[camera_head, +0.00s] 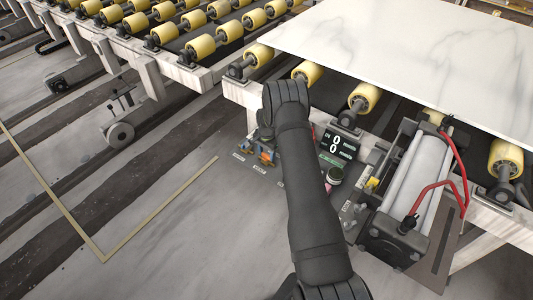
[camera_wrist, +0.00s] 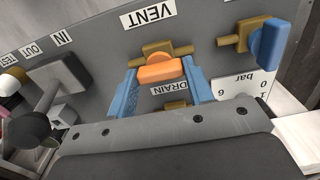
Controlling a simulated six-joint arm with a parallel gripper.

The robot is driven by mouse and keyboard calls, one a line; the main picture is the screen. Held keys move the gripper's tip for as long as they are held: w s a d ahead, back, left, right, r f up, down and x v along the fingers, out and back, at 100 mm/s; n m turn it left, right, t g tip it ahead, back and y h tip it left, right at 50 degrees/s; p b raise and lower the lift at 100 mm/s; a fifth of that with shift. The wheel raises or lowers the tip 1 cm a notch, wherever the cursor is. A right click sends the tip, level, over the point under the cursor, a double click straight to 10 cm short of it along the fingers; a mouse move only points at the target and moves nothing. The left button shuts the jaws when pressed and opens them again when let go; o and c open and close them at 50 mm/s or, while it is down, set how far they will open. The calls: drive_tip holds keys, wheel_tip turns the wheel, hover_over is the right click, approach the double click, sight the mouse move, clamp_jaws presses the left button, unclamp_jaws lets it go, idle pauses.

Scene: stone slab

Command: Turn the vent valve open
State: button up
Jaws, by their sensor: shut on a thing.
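In the wrist view, the vent valve has a brass body (camera_wrist: 165,50) and an orange handle (camera_wrist: 160,72), just below the VENT label (camera_wrist: 148,16) on a grey panel. The handle lies roughly along the brass body, nearly level in the picture. My gripper (camera_wrist: 161,68) has its two blue fingers on either side of the orange handle, shut on its ends.
A second brass valve with a blue handle (camera_wrist: 268,45) stands close right of the gripper. A DRAIN label (camera_wrist: 170,88) sits below the held handle. A grey lever (camera_wrist: 65,85) is at left, by IN and OUT. A grey cylinder with red hoses (camera_head: 420,170) lies right of my arm.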

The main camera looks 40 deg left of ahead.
sight(267, 154)
idle(0.3)
drive_tip(key=o, duration=1)
wheel_tip(267, 154, up, 17)
drive_tip(key=shift+r, duration=0.2)
wheel_tip(267, 154, down, 17)
drive_tip(key=shift+f, duration=0.2)
idle(0.3)
